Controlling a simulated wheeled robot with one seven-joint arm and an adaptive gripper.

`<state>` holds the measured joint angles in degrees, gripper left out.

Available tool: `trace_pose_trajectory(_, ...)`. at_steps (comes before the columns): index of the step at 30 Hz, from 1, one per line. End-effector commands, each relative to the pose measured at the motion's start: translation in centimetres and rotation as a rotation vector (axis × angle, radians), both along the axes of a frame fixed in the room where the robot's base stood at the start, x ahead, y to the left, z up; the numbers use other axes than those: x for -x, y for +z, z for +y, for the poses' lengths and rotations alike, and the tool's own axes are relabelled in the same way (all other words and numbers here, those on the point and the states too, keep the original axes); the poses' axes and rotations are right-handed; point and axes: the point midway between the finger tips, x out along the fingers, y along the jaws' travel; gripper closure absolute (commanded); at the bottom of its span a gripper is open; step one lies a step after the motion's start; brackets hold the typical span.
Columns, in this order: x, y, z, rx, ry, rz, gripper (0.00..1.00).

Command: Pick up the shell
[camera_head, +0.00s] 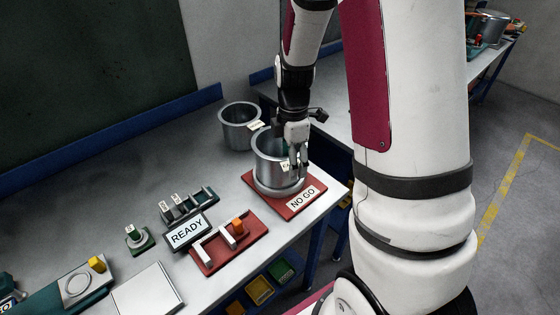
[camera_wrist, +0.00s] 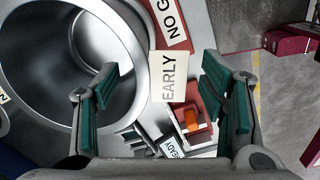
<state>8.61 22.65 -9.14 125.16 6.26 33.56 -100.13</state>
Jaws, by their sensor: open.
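A grey metal shell (camera_head: 272,160), an open-topped cylinder, stands upright on the red NO GO plate (camera_head: 258,201). In the wrist view its wide mouth and wall (camera_wrist: 133,65) fill the left side. A pale EARLY tag (camera_wrist: 168,76) shows between my fingers in that view. My gripper (camera_head: 298,164) is open at the shell's right side, pointing down. In the wrist view my gripper (camera_wrist: 160,80) has its left finger over the shell's mouth and its right finger outside the wall. I cannot tell whether either finger touches it.
A similar metal pot (camera_head: 239,128) stands close behind. A READY sign (camera_head: 187,232), a red fixture with an orange block (camera_head: 238,227), small dark holders (camera_head: 188,205) and a white plate (camera_head: 147,293) occupy the near table. The table's right edge is close to the NO GO plate.

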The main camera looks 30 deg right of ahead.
Motion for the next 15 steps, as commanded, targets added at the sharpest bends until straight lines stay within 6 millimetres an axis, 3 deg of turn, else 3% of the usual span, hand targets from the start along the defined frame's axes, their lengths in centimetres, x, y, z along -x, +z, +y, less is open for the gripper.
trace_pose_trajectory(5, -0.01, -0.03, 0.0, 0.0, 0.0, 0.0, 0.35)
trace_pose_trajectory(8, -0.01, -0.02, -0.01, 0.0, 0.0, 0.0, 0.53)
trace_pose_trajectory(14, -0.03, 0.0, -0.03, 0.0, 0.0, 0.0, 0.98)
trace_pose_trajectory(15, -0.03, 0.0, -0.03, 0.0, 0.0, 0.0, 1.0)
